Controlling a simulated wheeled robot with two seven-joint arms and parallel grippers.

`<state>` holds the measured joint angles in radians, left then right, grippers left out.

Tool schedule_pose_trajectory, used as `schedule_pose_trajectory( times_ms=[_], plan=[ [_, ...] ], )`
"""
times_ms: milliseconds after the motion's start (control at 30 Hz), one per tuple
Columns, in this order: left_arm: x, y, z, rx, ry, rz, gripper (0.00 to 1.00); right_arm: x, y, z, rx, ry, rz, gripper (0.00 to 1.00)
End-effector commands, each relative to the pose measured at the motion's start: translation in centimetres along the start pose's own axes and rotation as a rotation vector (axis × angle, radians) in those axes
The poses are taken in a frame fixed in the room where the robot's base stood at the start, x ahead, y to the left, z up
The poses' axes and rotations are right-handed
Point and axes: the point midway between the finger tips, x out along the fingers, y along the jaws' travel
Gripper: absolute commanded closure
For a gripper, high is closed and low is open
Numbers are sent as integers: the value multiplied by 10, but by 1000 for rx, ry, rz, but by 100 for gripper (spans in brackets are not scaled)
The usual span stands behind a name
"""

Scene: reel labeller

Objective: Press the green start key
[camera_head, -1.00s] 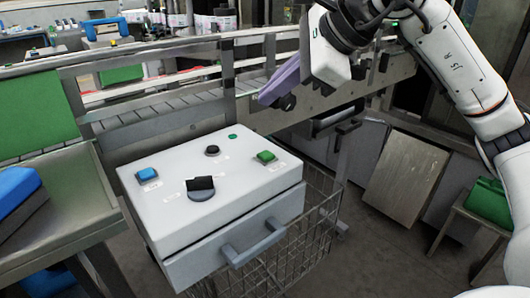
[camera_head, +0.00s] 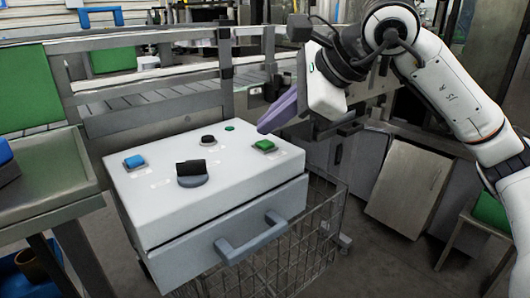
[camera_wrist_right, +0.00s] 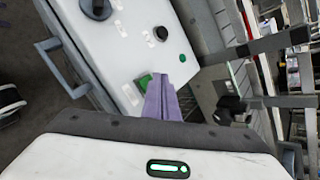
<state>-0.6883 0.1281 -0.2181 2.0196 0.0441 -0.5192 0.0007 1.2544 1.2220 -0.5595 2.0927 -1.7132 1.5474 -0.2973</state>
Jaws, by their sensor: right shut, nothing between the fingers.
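The green start key (camera_head: 264,145) is a square key on the right side of the white control box's top (camera_head: 215,200). My right gripper (camera_head: 262,130) is shut and empty, its purple fingers pointing down-left just above and behind the green key. In the right wrist view the purple fingertips (camera_wrist_right: 155,78) overlap the edge of the green key (camera_wrist_right: 143,82) in the picture; whether they touch it I cannot tell. My left gripper is not in view.
The box top also carries a blue key (camera_head: 134,161), a black rotary knob (camera_head: 191,172), a black button (camera_head: 208,139) and a small green lamp (camera_head: 230,128). A drawer handle (camera_head: 251,238) sticks out in front. A conveyor rail (camera_head: 150,85) runs behind; a wire basket (camera_head: 300,250) stands below right.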

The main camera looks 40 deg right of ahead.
Motion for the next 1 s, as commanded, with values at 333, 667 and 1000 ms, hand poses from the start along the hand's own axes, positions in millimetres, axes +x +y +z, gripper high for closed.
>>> schedule_pose_trajectory(
  times_ms=[333, 667, 1000],
  plan=[
    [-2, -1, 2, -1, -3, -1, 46, 0, 0, 0, 0, 0, 0, 100],
    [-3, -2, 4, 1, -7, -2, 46, 0, 0, 0, 0, 0, 0, 100],
    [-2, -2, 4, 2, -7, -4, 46, 0, 0, 0, 0, -1, 0, 100]
  ],
)
